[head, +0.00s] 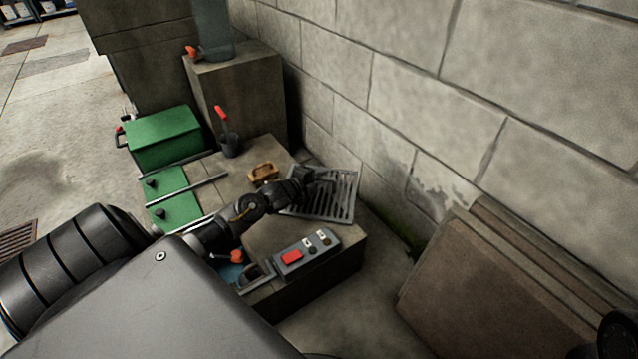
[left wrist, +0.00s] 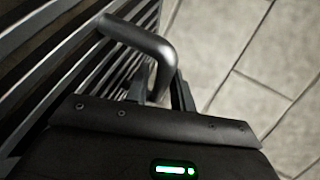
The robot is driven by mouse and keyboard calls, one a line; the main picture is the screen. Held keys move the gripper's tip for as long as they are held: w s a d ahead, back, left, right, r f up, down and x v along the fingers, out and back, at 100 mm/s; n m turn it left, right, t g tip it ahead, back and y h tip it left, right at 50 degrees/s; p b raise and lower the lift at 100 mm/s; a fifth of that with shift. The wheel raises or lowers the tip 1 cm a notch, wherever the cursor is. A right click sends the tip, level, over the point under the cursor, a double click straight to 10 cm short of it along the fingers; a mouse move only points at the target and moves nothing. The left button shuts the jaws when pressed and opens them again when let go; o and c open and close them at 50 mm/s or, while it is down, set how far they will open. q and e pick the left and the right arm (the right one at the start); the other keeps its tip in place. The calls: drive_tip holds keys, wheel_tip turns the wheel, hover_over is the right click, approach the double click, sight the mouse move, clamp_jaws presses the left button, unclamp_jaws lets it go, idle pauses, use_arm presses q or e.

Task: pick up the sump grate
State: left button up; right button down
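The sump grate (head: 343,207) is a dark slatted metal panel on the top of the low concrete block, close to the wall. In the left wrist view its slats (left wrist: 62,52) fill the left side, and its bent bar handle (left wrist: 140,38) rises between my fingers. My left gripper (head: 318,179) is over the grate in the head view. In the left wrist view, my left gripper (left wrist: 160,88) has one finger on each side of the handle, close against it, with no clear gap showing. The handle's lower end is hidden behind the gripper body. My right gripper is not in view.
A green box (head: 163,138) stands behind. The wall (head: 420,110) is close; boards (head: 490,285) lean at right.

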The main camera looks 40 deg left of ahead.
use_arm(q)
clamp_jaws()
drive_tip(key=shift+s+f, duration=0.1)
idle(1.0)
